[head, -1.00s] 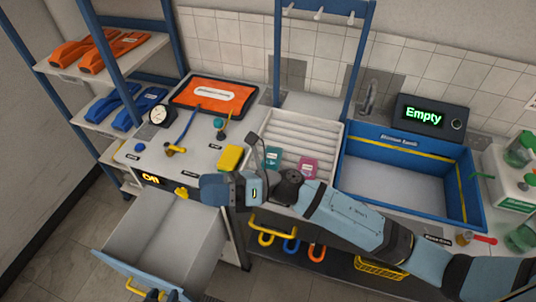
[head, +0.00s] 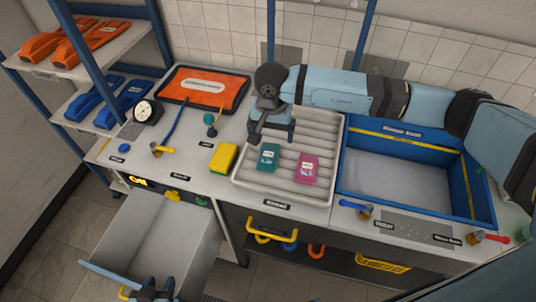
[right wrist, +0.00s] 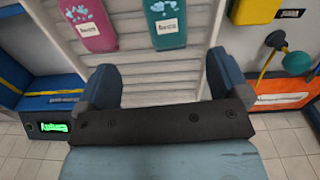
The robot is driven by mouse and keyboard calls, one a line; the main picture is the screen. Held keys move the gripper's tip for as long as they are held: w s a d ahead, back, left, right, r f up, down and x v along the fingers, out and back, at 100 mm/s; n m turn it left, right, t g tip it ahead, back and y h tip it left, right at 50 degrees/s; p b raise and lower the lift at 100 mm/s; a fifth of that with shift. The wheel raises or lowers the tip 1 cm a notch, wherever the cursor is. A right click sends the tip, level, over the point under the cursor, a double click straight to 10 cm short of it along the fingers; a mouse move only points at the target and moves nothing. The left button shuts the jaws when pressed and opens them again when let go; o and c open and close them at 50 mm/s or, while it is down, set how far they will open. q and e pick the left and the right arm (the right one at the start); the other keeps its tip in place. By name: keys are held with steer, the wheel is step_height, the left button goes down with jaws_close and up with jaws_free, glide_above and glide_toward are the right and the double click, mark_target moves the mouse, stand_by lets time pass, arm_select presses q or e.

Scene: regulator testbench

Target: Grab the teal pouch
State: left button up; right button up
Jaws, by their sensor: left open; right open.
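The teal pouch (head: 268,157) lies on the white ribbed tray (head: 283,199), left of a pink pouch (head: 308,168). My right gripper (head: 273,135) is open and empty above the tray, just behind the teal pouch in the head view. In the right wrist view, the teal pouch (right wrist: 165,24) shows at the top, beyond the open fingers (right wrist: 163,85) and apart from them. The pink pouch (right wrist: 88,24) is left of it there. My left gripper (head: 150,288) is open at the bottom of the head view, by the front of the pulled-out drawer (head: 160,232).
A yellow block (head: 223,158) sits left of the tray. An orange tray (head: 203,87) is behind it. The blue-walled bin (head: 418,192) stands right of the tray. A blue rack post (head: 271,40) rises behind the tray.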

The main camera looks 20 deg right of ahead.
glide_above(269, 154)
steer(key=f, duration=0.4)
steer(key=shift+s+d+f, duration=0.1)
steer(key=shift+s+f, duration=0.2)
steer(key=shift+s, duration=0.05)
steer(key=shift+w+f+p, duration=0.2)
steer(key=shift+f+p, duration=0.3)
steer(key=shift+f, duration=0.85)
steer(key=shift+w+f+p, duration=0.2)
steer(key=shift+f+p, duration=0.3)
steer(key=shift+f, duration=0.8)
steer(key=c, duration=1.3)
